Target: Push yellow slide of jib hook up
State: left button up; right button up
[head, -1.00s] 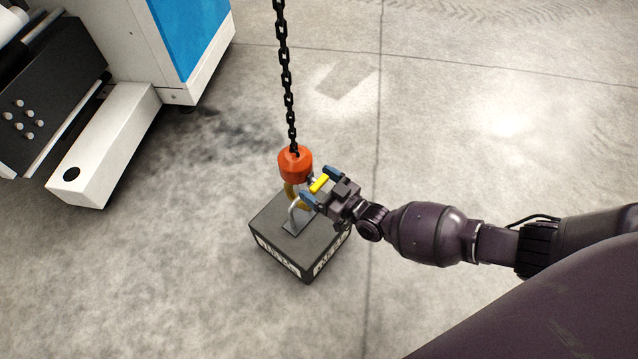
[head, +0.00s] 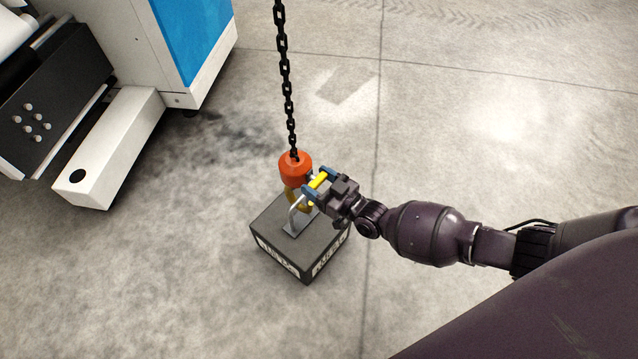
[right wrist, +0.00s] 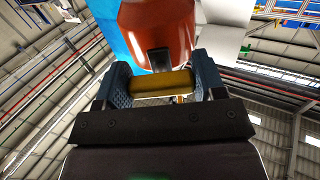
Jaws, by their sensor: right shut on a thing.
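The jib hook hangs on a black chain (head: 286,80). Its orange body (head: 295,168) is above a dark block (head: 285,250) with a metal loop (head: 296,210) on top. The yellow hook (head: 292,196) is beside the loop and partly hidden; I cannot tell if it passes through it. My right gripper (head: 318,186) is at the right side of the hook, just below the orange body, shut on the yellow slide (head: 321,180). In the right wrist view the yellow slide (right wrist: 160,84) lies between both blue fingers, below the orange body (right wrist: 158,30). My left gripper is not in view.
The block rests on the grey concrete floor (head: 450,140). A white and blue machine (head: 170,50) with a low white beam (head: 110,150) stands at the upper left. The floor around the block is clear.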

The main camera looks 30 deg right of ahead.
jog(key=shift+w+r, duration=0.15)
jog(key=shift+r, duration=0.1)
jog(key=o, duration=1.3)
jog(key=shift+f, duration=0.1)
jog(key=shift+s, duration=0.2)
jog(key=shift+s+d, duration=0.15)
jog(key=shift+s, duration=0.15)
pick_arm(q)
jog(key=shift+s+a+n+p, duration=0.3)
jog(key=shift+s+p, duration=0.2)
jog(key=shift+p, duration=0.45)
pick_arm(e)
jog(key=shift+v, duration=5)
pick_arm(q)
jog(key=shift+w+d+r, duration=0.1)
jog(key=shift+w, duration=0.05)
pick_arm(e)
jog(key=shift+w, duration=0.1)
